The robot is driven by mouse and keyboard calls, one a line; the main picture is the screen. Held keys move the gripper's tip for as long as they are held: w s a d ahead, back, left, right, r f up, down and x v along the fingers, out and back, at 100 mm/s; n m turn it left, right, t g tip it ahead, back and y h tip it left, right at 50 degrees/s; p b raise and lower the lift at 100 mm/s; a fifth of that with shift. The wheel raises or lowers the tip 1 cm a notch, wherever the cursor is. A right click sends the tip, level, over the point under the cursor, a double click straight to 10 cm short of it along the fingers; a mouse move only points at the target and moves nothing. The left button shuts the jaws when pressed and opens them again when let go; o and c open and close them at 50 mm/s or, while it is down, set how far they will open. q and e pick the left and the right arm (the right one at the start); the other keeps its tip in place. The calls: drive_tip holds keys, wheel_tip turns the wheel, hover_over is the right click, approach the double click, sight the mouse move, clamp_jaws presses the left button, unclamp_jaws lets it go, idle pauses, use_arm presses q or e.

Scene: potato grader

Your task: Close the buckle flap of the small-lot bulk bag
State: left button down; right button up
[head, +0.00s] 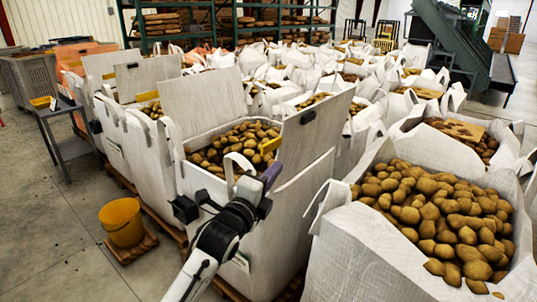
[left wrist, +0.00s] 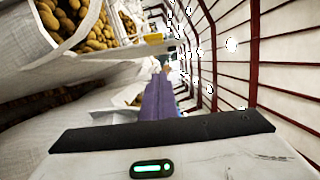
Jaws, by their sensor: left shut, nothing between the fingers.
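A white bulk bag (head: 195,160) filled with potatoes (head: 232,146) stands in the middle of the head view; I take it as the small-lot bag. Its right-hand flap (head: 318,125) stands up and open, with a small dark buckle piece (head: 308,117) near its top edge. Another pale panel (head: 203,100) stands upright at its back left. My left gripper (head: 270,177) is at the bag's near rim, below the open flap, with purple fingers shut and empty. The fingers also show in the left wrist view (left wrist: 158,98). My right gripper is not in view.
Another full bag (head: 370,255) stands close at the right, and bags with raised flaps (head: 115,150) stand at the left. Rows of bags fill the back. Floor at the lower left is clear.

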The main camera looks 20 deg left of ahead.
use_arm(q)
drive_tip(key=w+a, duration=0.3)
drive_tip(key=w, duration=0.2)
drive_tip(key=shift+w+r+p, duration=0.3)
drive_tip(key=shift+r, duration=0.1)
drive_tip(key=shift+a+r, duration=0.1)
drive_tip(key=shift+a, duration=0.05)
